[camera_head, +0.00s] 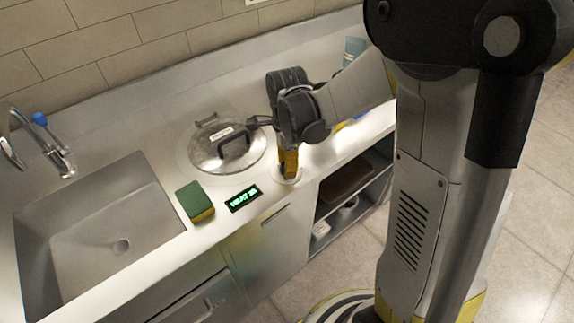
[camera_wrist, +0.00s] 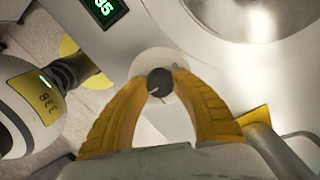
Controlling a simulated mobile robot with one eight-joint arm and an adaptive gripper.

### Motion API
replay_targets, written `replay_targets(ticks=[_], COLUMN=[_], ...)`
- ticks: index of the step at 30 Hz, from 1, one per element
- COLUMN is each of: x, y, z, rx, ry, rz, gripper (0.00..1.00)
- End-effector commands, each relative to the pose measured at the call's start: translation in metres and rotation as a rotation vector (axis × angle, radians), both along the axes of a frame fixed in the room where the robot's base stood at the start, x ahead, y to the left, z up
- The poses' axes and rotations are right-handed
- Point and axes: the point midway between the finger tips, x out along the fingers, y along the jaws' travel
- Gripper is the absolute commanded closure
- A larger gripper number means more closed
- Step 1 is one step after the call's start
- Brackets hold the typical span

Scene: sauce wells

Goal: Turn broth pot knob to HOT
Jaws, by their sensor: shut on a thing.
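The broth pot (camera_head: 222,145) is set into the counter and covered by a steel lid with a dark handle. Part of it shows at the top right of the wrist view (camera_wrist: 255,22). The knob (camera_wrist: 160,82) is dark and round and sits on a pale round base. My gripper (camera_wrist: 161,80) has its yellow fingers closed on the knob from both sides. In the head view my gripper (camera_head: 288,172) points down at the counter front, right of the display, and hides the knob. The green-lit display (camera_head: 243,199) seems to read HEAT with a number. The knob's marks are not readable.
A green and yellow sponge (camera_head: 195,202) lies left of the display. A sink (camera_head: 95,235) with a blue-handled faucet (camera_head: 45,140) is at the left. Open shelves (camera_head: 345,195) sit under the counter at the right. A tiled wall stands behind.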

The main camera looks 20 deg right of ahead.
Motion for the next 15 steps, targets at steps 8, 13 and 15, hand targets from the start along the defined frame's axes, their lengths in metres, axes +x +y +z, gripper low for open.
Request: replay_targets(ticks=[8,13,15], x=[-0.0006,-0.0004,-0.0003], y=[-0.0001,-0.0002,-0.0002], z=[-0.0004,-0.0003,-0.0003], rx=[0.0,0.0,0.0], ry=[0.001,0.001,0.001], rz=[-0.001,-0.001,0.0], gripper=[1.0,0.45,0.45])
